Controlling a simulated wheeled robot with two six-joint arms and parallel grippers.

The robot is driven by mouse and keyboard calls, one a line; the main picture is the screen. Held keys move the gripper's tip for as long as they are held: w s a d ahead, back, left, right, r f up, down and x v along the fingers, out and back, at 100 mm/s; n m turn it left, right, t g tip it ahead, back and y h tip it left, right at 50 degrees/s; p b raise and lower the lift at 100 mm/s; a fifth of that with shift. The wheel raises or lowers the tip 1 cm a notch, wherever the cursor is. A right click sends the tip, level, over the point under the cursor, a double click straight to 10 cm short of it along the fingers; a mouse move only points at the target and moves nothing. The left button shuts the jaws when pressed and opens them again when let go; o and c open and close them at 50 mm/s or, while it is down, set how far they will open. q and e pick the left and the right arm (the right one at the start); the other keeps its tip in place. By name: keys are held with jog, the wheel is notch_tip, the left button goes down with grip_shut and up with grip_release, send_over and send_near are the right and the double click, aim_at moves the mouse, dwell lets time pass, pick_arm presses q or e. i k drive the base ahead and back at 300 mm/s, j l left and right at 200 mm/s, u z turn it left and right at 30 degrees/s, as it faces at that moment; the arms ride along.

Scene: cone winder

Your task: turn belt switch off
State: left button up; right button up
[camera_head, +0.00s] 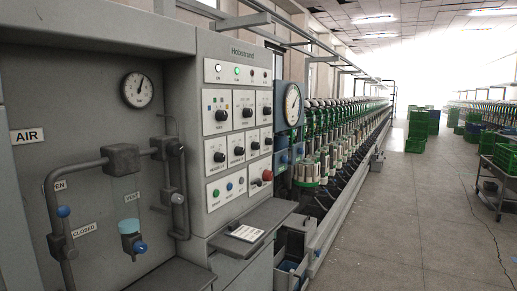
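A grey control panel (225,133) stands left of centre and carries several black rotary switches. The upper row has larger knobs, including an upper left knob (221,115) and an upper middle knob (247,112). A second row of knobs (238,151) sits below. A red knob (267,175) is at the lower right, beside small push buttons (229,187). Most labels are too small to read, so I cannot tell which is the belt switch or how it is set. Neither of my grippers is in view.
A shelf (252,227) with a white card (246,233) juts out below the panel. Pipes and valves (63,212) are at left, with a pressure gauge (137,90). A long winder row (325,150) runs back. The floor (400,220) right of it is open; green crates (417,130) stand beyond.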

aim_at(254, 145)
jog(key=i+l, duration=0.45)
jog(key=i+l+z, duration=0.15)
jog(key=i+l, duration=0.25)
jog(key=i, duration=0.2)
